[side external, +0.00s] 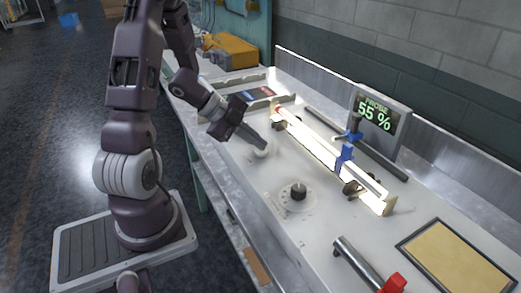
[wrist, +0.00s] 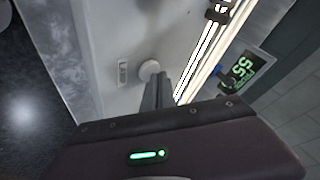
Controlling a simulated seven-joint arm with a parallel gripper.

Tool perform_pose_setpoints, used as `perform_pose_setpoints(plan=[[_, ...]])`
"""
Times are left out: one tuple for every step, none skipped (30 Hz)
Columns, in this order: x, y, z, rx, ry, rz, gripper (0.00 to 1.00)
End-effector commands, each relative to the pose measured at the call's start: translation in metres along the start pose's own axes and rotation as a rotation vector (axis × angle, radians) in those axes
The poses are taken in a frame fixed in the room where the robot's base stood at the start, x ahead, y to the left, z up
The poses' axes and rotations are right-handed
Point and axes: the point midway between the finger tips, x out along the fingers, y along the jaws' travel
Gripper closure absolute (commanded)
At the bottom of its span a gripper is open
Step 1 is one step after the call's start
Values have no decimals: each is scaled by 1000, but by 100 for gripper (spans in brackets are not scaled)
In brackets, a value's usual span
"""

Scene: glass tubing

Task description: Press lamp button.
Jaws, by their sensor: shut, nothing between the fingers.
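The lamp button is a round white knob (side external: 262,150) on the pale bench top, in front of the glowing tube. It also shows in the wrist view (wrist: 149,69), just beyond my fingertips. My gripper (side external: 264,145) is shut and empty, with its fingertips at the button; I cannot tell whether they touch it or hover just above. The shut fingers also show in the wrist view (wrist: 156,84). The long glass tube (side external: 318,147) is brightly lit in its holders. A display (side external: 375,115) behind it reads "PROBE 55 %".
A black dial (side external: 298,191) sits on the bench nearer the front. Blue clamps (side external: 345,155) hold the tube's right part. A red-ended tool (side external: 392,284) and a tan framed pad (side external: 457,262) lie at the front right. A yellow case (side external: 231,51) stands at the back.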

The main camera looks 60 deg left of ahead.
Motion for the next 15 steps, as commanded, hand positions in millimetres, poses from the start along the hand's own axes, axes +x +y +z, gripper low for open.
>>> perform_pose_setpoints(plan=[[0,0,0,-1,0,0,100],[1,1,1,-1,0,0,100],[1,1,1,-1,0,0,100],[1,1,1,-1,0,0,100],[2,1,1,-1,0,0,100],[2,2,2,-1,0,0,100],[2,2,2,-1,0,0,100],[2,2,2,-2,0,0,100],[2,2,2,-1,0,0,100],[2,2,2,-1,0,0,100],[2,2,2,-1,0,0,100],[2,1,2,0,0,0,100],[2,1,1,0,0,0,100],[1,0,1,1,0,-1,100],[-1,-1,0,2,0,-1,100]])
